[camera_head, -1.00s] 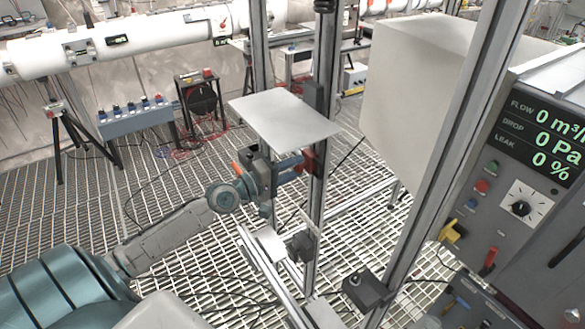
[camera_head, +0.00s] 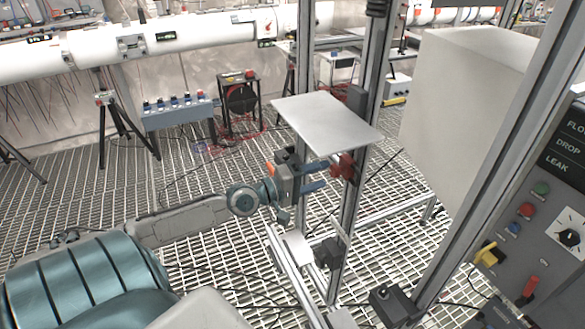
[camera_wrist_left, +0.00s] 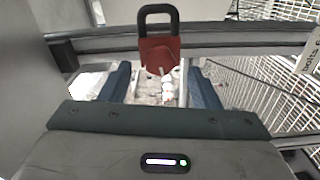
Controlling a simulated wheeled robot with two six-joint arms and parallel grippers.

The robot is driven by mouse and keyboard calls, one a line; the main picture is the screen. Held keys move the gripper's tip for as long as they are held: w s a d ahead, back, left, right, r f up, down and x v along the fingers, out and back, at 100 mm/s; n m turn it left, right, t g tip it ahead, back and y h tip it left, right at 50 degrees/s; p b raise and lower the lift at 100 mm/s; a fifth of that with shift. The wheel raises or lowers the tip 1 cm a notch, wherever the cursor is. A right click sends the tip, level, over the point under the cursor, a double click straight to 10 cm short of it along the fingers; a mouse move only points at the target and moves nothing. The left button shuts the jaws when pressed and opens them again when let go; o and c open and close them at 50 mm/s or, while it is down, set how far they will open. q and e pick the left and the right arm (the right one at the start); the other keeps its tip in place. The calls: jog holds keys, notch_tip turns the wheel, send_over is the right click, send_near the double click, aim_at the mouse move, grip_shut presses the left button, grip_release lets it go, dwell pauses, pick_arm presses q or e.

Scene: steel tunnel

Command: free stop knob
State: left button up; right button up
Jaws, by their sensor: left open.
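My right gripper is not in view.
Metal posts flank a large pale box (camera_head: 455,115) on the right. A control panel (camera_head: 545,225) with coloured buttons stands at the right edge. A lower rail with a dark clamp (camera_head: 329,253) lies under the gripper. Open grating floor lies to the left.

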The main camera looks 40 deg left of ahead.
pick_arm(q)
jog(key=p+v, duration=0.1)
jog(key=v, duration=0.6)
jog(key=shift+s+p, duration=0.25)
jog(key=shift+p, duration=0.05)
dwell(0.7)
